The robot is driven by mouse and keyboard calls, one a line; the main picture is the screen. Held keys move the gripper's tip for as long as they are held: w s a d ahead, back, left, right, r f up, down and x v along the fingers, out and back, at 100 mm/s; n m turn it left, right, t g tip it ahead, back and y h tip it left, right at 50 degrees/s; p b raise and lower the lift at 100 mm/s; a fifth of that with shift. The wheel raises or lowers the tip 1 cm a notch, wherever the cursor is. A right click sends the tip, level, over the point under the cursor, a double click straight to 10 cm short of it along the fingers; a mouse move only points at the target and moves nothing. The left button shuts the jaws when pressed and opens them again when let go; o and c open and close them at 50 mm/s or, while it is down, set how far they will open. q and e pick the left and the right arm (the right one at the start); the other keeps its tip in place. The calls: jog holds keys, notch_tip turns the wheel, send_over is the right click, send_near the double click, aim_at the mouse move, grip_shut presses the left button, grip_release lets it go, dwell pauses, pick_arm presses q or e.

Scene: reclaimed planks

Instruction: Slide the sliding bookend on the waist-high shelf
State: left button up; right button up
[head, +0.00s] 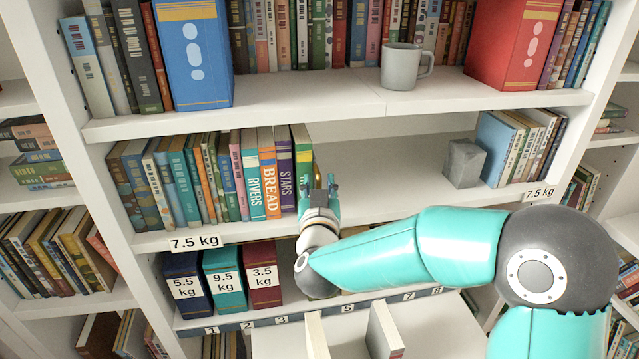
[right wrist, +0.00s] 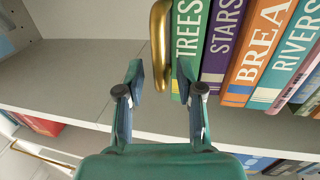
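A brass sliding bookend (right wrist: 160,50) stands against the green TREES book (right wrist: 188,45), at the end of the book row on the middle shelf (head: 375,211). In the head view only a small gold part (head: 317,177) of it shows behind my right gripper. My right gripper (head: 319,188) is at the shelf's front, pointing in. In the right wrist view its two fingers (right wrist: 161,78) are apart, with the bookend's lower end between or just beyond their tips; I cannot tell whether they touch it. My left gripper is not in view.
A grey block (head: 465,163) holds books (head: 508,145) at the shelf's right end; the space left of it is clear. The upper shelf (head: 350,98) with a grey mug (head: 402,66) overhangs. Below stand weight-marked boxes (head: 224,279) and a white surface with upright boards (head: 384,330).

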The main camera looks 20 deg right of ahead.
jog(key=v, duration=1.1)
jog(key=shift+s, duration=0.25)
jog(key=shift+a, duration=0.1)
